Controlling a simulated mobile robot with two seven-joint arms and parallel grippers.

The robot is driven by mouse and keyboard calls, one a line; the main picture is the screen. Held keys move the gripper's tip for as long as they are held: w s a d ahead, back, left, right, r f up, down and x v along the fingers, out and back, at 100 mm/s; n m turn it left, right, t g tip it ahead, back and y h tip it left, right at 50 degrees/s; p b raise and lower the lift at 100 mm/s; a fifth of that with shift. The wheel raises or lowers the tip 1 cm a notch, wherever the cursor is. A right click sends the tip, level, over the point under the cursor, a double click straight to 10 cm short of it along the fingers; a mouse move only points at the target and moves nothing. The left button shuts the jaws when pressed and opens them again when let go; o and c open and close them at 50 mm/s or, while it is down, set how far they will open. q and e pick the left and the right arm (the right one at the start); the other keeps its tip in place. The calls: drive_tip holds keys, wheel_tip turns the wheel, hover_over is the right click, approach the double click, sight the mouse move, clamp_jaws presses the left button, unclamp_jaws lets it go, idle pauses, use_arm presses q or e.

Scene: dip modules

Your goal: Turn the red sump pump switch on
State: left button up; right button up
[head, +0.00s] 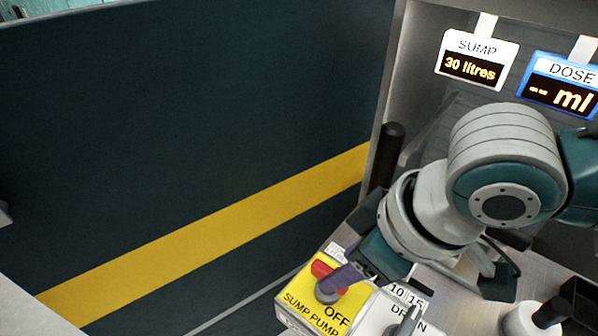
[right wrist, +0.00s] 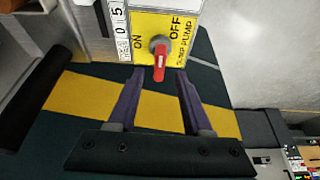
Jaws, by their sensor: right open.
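The sump pump switch has a red-tipped handle (right wrist: 160,62) on a yellow plate (right wrist: 183,50) marked ON and OFF. In the wrist view the handle points down the picture, toward my gripper. In the head view the red part (head: 322,268) shows beside a purple finger, and the word OFF is readable below the knob. My right gripper (right wrist: 160,73) is open, its two purple fingers on either side of the handle's tip with gaps visible. In the head view it (head: 345,276) hangs over the yellow plate and hides part of it. My left gripper is not in view.
A white drain box (head: 385,315) with a grey handle stands right beside the yellow plate. A sump display (head: 477,60) reads 30 litres, and a blue dose display (head: 560,85) reads "-- ml". A dark wall with a yellow stripe (head: 200,235) lies to the left.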

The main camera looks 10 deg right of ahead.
drive_tip(key=shift+b+x, duration=0.5)
drive_tip(key=shift+x, duration=1.35)
drive_tip(key=shift+c, duration=0.2)
clamp_jaws()
